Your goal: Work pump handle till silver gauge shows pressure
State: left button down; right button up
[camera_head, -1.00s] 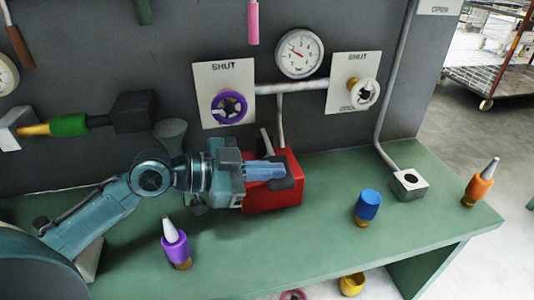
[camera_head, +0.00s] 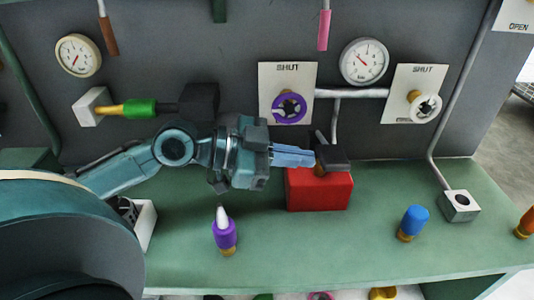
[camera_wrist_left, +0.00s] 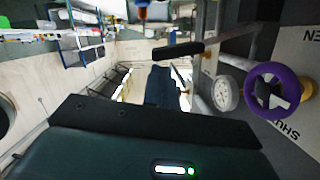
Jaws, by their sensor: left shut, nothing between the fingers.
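The silver-rimmed gauge (camera_head: 364,62) is on the wall at the upper right in the head view. Its needle points up and left; the numbers are too small to read. The red box (camera_head: 318,192) sits on the bench with a dark handle block (camera_head: 334,157) above its top. My left gripper (camera_head: 312,158) is shut, pointing right, with its fingertips at the handle's left end; contact is unclear. In the left wrist view the shut fingers (camera_wrist_left: 162,88) lie near a dark bar (camera_wrist_left: 178,50), likely that handle. My right gripper is out of view.
A purple wheel valve (camera_head: 289,107) and a white wheel valve (camera_head: 424,107) are on wall plates marked SHUT. A cream gauge (camera_head: 78,55) is at left.

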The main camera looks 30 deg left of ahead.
pick_arm(q)
jog(key=shift+b+v, duration=0.65)
jog(key=shift+v, duration=2)
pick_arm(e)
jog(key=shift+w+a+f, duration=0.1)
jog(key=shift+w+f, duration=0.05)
pick_arm(q)
jog(key=shift+d+r, duration=0.1)
